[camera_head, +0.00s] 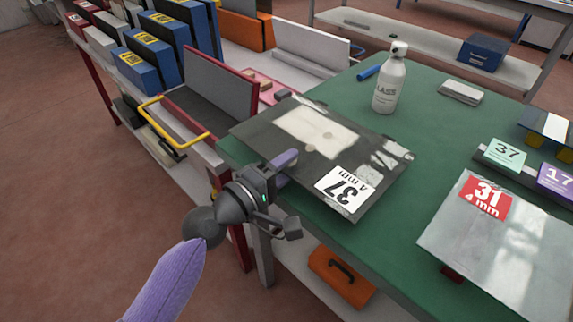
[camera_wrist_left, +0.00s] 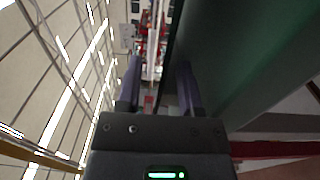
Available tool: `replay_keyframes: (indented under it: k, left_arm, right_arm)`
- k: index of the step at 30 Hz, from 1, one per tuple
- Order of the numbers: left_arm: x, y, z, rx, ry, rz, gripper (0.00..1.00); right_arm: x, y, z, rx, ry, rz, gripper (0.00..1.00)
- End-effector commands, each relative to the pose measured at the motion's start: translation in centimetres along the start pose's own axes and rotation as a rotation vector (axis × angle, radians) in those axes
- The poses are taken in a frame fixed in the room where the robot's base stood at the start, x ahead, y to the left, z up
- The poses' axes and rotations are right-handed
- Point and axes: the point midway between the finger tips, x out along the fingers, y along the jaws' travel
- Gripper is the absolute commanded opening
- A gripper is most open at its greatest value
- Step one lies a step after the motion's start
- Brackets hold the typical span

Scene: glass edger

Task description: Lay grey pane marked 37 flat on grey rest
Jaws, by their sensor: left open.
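The grey pane marked 37 (camera_head: 350,150) is dark and glossy, with a white "37 4 mm" label at its near right corner. It lies about flat over the near left part of the green table (camera_head: 440,120), and its left side reaches past the table edge. My left gripper (camera_head: 284,170) is open at the pane's near left edge; one finger shows over the pane. In the left wrist view the two fingers (camera_wrist_left: 158,72) are apart, with a dark edge close to the right finger. I cannot make out a grey rest; the pane hides what is under it. My right gripper is not in view.
A pale pane marked 31 (camera_head: 490,245) lies at the right. A rack with blue boxes (camera_head: 150,70) stands left.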

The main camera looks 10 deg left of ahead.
Motion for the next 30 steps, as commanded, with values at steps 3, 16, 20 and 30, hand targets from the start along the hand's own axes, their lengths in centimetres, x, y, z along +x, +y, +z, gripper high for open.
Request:
replay_keyframes:
  k: [3, 16, 20, 30]
  left_arm:
    - [-0.2, -0.2, 0.0, 0.000, -0.001, -0.005, 0.47]
    - [-8.8, -0.4, 0.0, -0.001, 0.000, -0.005, 0.47]
    - [-9.9, -0.2, 0.0, 0.000, -0.001, -0.002, 0.47]
    - [-9.9, 0.0, 0.0, 0.000, 0.000, 0.000, 0.47]
  right_arm:
    - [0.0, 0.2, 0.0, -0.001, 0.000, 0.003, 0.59]
    - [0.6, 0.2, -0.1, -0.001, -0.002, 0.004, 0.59]
    - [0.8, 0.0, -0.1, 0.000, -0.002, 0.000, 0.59]
    - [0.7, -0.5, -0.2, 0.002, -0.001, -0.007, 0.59]
